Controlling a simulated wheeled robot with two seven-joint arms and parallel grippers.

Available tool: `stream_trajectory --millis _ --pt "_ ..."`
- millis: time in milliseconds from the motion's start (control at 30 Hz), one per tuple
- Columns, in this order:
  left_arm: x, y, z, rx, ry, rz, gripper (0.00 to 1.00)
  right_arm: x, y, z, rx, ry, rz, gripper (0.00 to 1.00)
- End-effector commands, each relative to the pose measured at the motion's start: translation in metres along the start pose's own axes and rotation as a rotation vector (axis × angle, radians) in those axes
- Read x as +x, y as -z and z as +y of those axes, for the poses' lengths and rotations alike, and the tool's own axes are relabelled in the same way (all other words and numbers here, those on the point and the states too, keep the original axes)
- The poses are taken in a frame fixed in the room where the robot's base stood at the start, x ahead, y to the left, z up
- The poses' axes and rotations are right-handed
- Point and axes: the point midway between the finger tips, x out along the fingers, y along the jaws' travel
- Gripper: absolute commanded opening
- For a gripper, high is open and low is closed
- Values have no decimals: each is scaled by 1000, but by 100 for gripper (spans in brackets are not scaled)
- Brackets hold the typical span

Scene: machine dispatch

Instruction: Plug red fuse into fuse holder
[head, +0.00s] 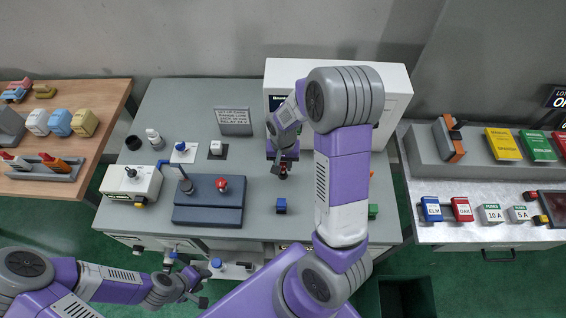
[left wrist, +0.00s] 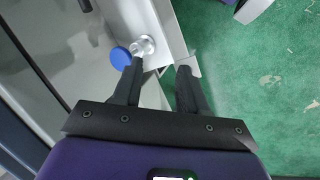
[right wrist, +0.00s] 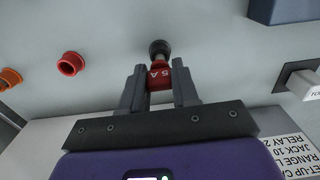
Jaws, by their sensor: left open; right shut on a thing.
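In the right wrist view the red fuse (right wrist: 160,76), marked 5 A, sits between the fingers of my right gripper (right wrist: 159,88), which is shut on it. A dark round piece (right wrist: 159,48), possibly the fuse holder, lines up with the fuse's far end. I cannot tell whether they are joined. In the head view my right gripper (head: 283,160) is low over the grey bench, in front of the white cabinet. My left gripper (left wrist: 160,70) is open and empty by the bench front, near a metal stem with a blue knob (left wrist: 121,58); it also shows in the head view (head: 200,299).
A red ring socket (right wrist: 70,63) and an orange one (right wrist: 10,77) are left of the fuse in the right wrist view. Side tables flank the bench.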

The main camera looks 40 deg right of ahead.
Motion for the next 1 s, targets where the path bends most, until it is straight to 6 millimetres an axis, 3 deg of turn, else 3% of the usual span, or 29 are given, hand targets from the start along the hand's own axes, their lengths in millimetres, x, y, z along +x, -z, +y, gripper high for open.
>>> stream_trajectory --millis 1000 --pt "18 1 -6 0 0 0 43 23 0 0 0 0 0 0"
